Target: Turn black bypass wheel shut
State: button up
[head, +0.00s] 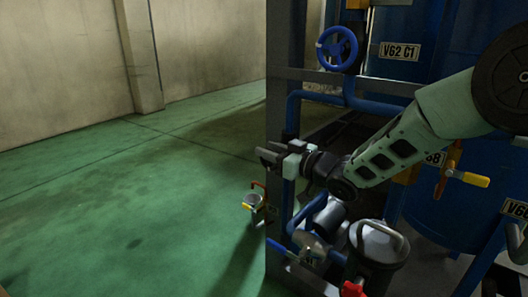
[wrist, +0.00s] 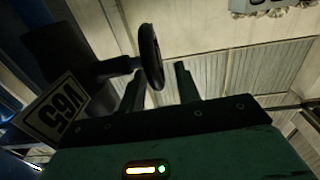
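The black wheel (wrist: 151,57) shows nearly edge-on in the wrist view, on a short dark stem coming from the left. A tag reading V65 (wrist: 52,112) hangs upside down beside it. My gripper (wrist: 160,68) is open, with one finger on each side of the wheel's lower rim in that picture. I cannot tell whether either finger touches the rim or how far the wheel sits between them. In the head view my gripper (head: 266,153) points left, in front of the dark frame post. I cannot make out the black wheel there.
A blue handwheel (head: 337,48) is above my gripper, near a V62 C1 tag (head: 399,51). The green floor (head: 130,190) at left is clear.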

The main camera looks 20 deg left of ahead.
jog(key=shift+x, duration=1.15)
grip_shut()
jog(key=shift+f+y+b, duration=0.3)
jog(key=shift+y+b, duration=0.1)
jog(key=shift+b, duration=0.65)
jog(key=y+b, duration=0.1)
jog(key=b, duration=0.1)
jog(key=shift+s+d+t+b, duration=0.1)
jog(key=shift+d+t+b, duration=0.15)
jog(key=shift+t+b, duration=0.15)
jog(key=shift+s+d+r+t+y+b, duration=0.1)
jog(key=shift+t+y+b, duration=0.05)
jog(key=shift+y+b, duration=0.35)
jog(key=shift+d+r+t+y+b, duration=0.1)
jog(key=shift+t+y+b, duration=0.05)
jog(key=shift+y+b, duration=0.35)
jog(key=shift+d+r+y+b, duration=0.1)
jog(key=shift+r+y+b, duration=0.2)
jog(key=shift+b, duration=0.25)
